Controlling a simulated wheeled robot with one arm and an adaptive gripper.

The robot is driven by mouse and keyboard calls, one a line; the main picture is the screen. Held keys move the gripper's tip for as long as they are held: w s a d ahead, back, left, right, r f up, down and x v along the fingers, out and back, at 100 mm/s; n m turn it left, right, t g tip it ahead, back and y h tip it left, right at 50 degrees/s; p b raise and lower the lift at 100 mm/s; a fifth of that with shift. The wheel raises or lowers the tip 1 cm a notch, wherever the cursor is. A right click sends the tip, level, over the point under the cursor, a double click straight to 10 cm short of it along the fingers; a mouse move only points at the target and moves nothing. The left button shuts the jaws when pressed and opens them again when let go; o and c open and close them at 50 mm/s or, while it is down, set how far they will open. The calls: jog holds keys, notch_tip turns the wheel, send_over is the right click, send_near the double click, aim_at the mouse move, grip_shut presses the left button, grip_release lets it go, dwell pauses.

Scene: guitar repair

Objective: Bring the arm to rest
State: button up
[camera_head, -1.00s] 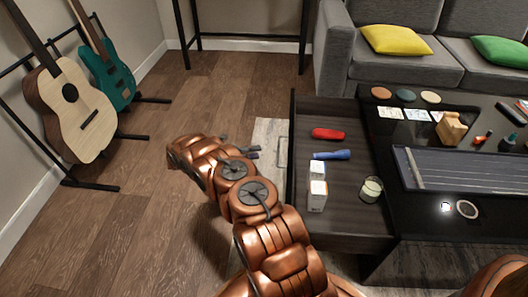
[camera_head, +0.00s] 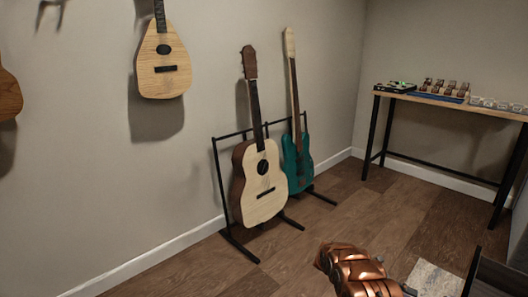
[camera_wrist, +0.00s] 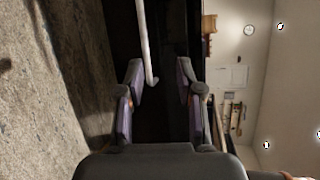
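My copper-coloured arm (camera_head: 355,270) shows at the bottom right of the head view. Its gripper end is mostly cut off by the lower edge there. In the wrist view my gripper (camera_wrist: 160,80) is open, its two fingers apart with nothing held. A pale metal bar handle (camera_wrist: 146,40) runs in front of a dark drawer front and ends near the left finger. I cannot tell how far it stands from the fingers.
An acoustic guitar (camera_head: 262,190) and a teal electric guitar (camera_head: 297,160) stand on a black rack (camera_head: 222,185) by the wall. A workbench (camera_head: 470,107) with small items is at the right. A dark drawer edge (camera_head: 495,275) is at bottom right. Wood floor (camera_head: 325,225) lies between.

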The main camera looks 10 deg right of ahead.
jog(key=s+a+r+m+y+p, duration=0.2)
jog(key=s+a+r+m+p, duration=0.25)
jog(key=r, duration=0.85)
jog(key=s+a+r+m+t+y+p, duration=0.15)
jog(key=s+a+r+m+p, duration=0.3)
jog(key=r, duration=0.85)
jog(key=s+a+r+m+y+p, duration=0.25)
jog(key=r+m+p, duration=0.35)
jog(key=r, duration=0.7)
jog(key=s+a+r+m+t+y+p, duration=0.4)
jog(key=s+a+r+m+y+p, duration=0.3)
jog(key=s+a+r+m+p, duration=0.6)
jog(key=s+a+r+p, duration=0.5)
jog(key=s+a+r, duration=0.5)
jog(key=s+a, duration=0.1)
jog(key=shift+s+a+y, duration=0.3)
jog(key=shift+s+a, duration=0.05)
jog(key=shift+a, duration=0.2)
jog(key=shift+a+t, duration=0.15)
jog(key=shift+t, duration=0.1)
